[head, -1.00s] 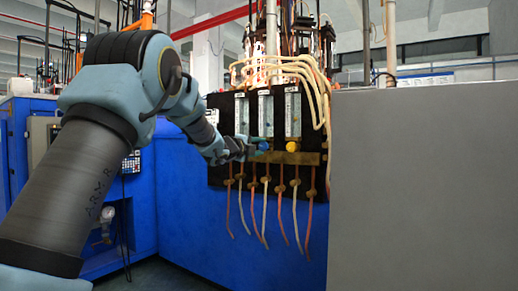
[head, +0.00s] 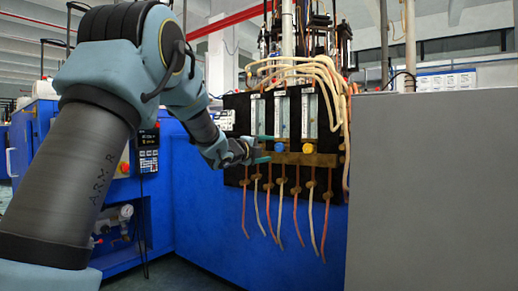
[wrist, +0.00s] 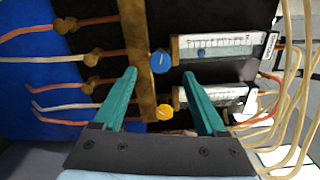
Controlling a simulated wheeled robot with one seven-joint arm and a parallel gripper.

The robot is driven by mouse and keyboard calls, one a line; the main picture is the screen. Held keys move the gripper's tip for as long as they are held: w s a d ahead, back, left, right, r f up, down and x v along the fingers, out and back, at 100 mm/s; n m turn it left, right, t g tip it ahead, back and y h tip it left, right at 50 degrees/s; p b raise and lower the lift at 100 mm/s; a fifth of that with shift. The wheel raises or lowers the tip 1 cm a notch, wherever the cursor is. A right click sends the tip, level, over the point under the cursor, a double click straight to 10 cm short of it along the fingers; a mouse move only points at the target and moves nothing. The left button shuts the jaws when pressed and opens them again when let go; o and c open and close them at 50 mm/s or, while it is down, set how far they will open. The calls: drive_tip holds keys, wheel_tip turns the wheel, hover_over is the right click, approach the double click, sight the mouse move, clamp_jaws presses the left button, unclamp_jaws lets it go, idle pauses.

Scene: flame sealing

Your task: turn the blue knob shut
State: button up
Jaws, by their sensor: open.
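The blue knob (head: 280,147) sits on the brass strip (head: 300,159) below the glass flow tubes, left of the yellow knob (head: 308,148). My gripper (head: 271,148) is open and empty just left of the blue knob in the head view, its teal fingers apart. In the wrist view, the blue knob (wrist: 160,62) shows between and slightly beyond the fingertips of my gripper (wrist: 160,73). The yellow knob (wrist: 165,112) shows lower between the fingers there. I cannot tell the blue knob's turn position.
Several hoses (head: 318,225) hang below the brass strip, and pale looped tubes (head: 300,66) arch above the flow tubes. A large grey panel (head: 430,190) stands at the right. The blue machine front (head: 215,235) lies below and left.

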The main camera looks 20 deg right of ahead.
drive_tip(key=p+v, duration=0.1)
drive_tip(key=v, duration=0.4)
drive_tip(key=shift+s+a, duration=0.2)
drive_tip(key=shift+a, duration=0.1)
